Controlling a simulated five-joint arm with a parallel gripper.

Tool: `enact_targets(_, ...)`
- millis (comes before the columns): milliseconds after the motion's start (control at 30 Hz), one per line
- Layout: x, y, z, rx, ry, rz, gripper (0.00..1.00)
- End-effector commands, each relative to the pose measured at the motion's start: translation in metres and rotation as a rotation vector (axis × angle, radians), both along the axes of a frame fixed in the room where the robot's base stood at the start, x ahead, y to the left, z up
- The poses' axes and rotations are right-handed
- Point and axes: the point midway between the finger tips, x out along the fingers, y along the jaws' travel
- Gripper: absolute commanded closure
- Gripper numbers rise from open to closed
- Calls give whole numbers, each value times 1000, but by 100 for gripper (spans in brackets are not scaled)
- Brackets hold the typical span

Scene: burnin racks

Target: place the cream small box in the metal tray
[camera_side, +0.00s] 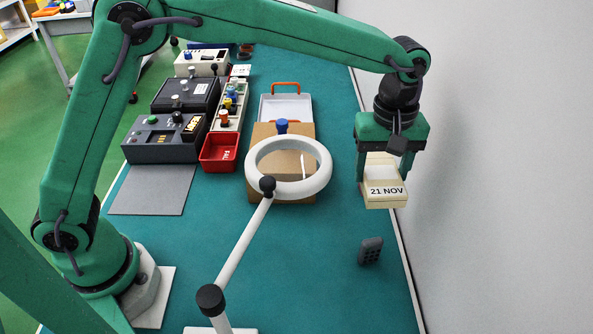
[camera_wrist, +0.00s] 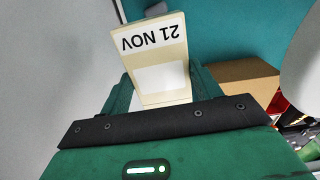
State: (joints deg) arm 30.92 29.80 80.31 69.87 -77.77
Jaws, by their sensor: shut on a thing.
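The cream small box (camera_side: 385,199) carries a white label reading "21 NOV". My gripper (camera_side: 384,168) is shut on it at the right side of the bench, and the box appears to hang above the bench top. In the wrist view the box (camera_wrist: 158,55) sits between the green fingers of my gripper (camera_wrist: 160,88), its label upside down. The metal tray (camera_side: 285,107), pale with an orange handle at its far end, lies at the back middle, left of my gripper. Its near end is beside a brown cardboard box; the part of it that shows looks empty.
A white ring lamp (camera_side: 322,180) on a jointed arm stands over the cardboard box (camera_side: 263,131), between front and tray. A red bin (camera_side: 220,152) and dark instruments (camera_side: 165,138) are on the left. A small dark handset (camera_side: 370,251) is front right. A wall (camera_side: 470,150) runs along the right.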

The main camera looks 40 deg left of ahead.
Motion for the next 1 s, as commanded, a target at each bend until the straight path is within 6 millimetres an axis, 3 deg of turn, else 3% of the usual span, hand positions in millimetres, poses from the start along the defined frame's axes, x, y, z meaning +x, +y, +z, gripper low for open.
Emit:
enact_targets(33, 16, 15, 0, 0, 0, 7, 62)
enact_targets(200, 58, 62, 1, 0, 0, 2, 62)
enact_targets(500, 117, 160, 0, 0, 0, -4, 62)
enact_targets(733, 147, 243, -2, 1, -1, -11, 62)
enact_targets(1000, 161, 346, -5, 0, 0, -18, 62)
